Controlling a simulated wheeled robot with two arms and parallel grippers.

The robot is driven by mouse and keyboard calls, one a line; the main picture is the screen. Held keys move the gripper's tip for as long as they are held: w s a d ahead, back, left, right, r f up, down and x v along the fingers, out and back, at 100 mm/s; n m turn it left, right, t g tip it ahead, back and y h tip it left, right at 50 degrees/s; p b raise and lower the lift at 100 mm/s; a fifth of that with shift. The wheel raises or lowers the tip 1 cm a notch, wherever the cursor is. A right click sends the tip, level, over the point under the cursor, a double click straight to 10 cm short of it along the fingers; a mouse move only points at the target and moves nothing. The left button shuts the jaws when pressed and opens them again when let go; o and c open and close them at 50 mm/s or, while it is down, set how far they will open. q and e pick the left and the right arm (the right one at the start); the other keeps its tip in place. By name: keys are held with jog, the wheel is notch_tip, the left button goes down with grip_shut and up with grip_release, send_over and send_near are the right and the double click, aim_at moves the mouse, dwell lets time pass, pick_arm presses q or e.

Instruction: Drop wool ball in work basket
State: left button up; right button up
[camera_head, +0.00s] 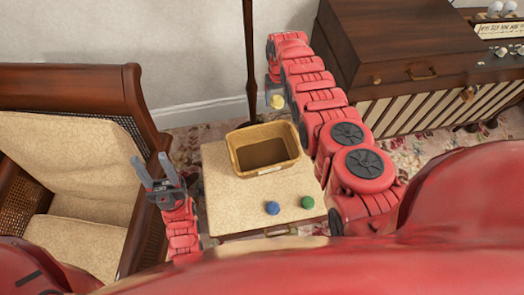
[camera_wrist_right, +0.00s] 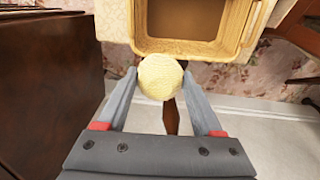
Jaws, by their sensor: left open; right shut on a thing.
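A tan, open-topped basket (camera_head: 263,149) stands on a small light-topped table (camera_head: 228,199) in the head view. Its rim also shows at the top of the right wrist view (camera_wrist_right: 190,48). A pale yellow wool ball (camera_head: 277,101) is held in my right gripper (camera_head: 274,96), just beyond the basket's far side. In the right wrist view the ball (camera_wrist_right: 160,76) sits between the two fingertips, next to the basket's rim and outside it. A blue ball (camera_head: 272,208) and a green ball (camera_head: 307,202) lie on the tabletop. My left gripper (camera_head: 152,171) is open and empty, left of the table.
A wooden armchair (camera_head: 80,130) with cane sides and cushions stands at the left. A dark wooden cabinet (camera_head: 395,45) stands close to my right arm. A thin dark pole (camera_head: 250,60) rises behind the basket. The tabletop's left part is clear.

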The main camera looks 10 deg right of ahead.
jog(key=shift+s+a+f+p, duration=0.35)
jog(key=shift+s+f+p, duration=0.25)
jog(key=shift+f+p, duration=0.1)
jog(key=s+a+f, duration=0.2)
jog(key=f, duration=0.3)
jog(key=s+a+f+b, duration=0.1)
jog(key=s+a+f, duration=0.1)
jog(key=f, duration=0.4)
jog(key=shift+s+f, duration=0.2)
jog(key=shift+s, duration=0.55)
jog(key=o, duration=1.4)
jog(key=shift+r, duration=0.15)
notch_tip(320, 180, up, 17)
jog(key=p, duration=0.2)
jog(key=shift+r+p, duration=0.1)
jog(key=shift+p, duration=0.3)
